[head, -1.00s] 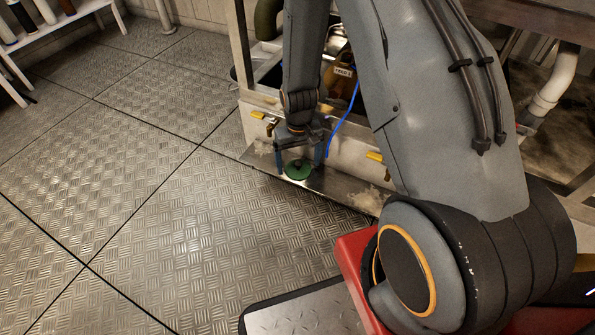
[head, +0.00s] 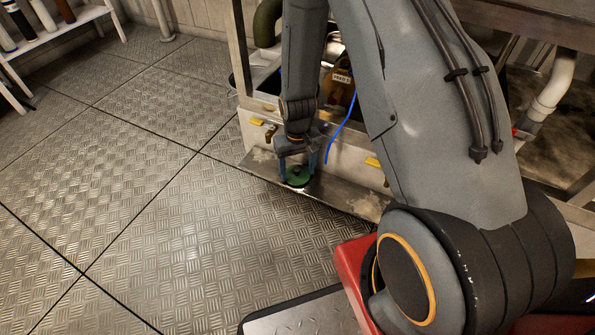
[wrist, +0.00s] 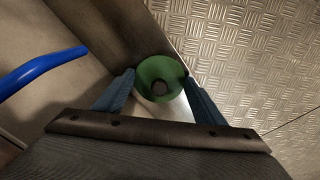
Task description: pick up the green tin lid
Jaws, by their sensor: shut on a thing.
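In the wrist view the lid (wrist: 161,76) sits between the two blue fingers of my gripper (wrist: 160,88). My gripper (head: 297,171) points down from above, shut on the lid with one finger at each side. I cannot tell whether the lid still touches the ledge.
A blue hose (head: 342,128) hangs down the unit's front, right of my gripper; it also shows in the wrist view (wrist: 40,68). Yellow-handled valves (head: 372,162) stick out of the unit. The tread-plate floor (head: 180,220) at left is clear. A white rack (head: 60,40) stands at the back left.

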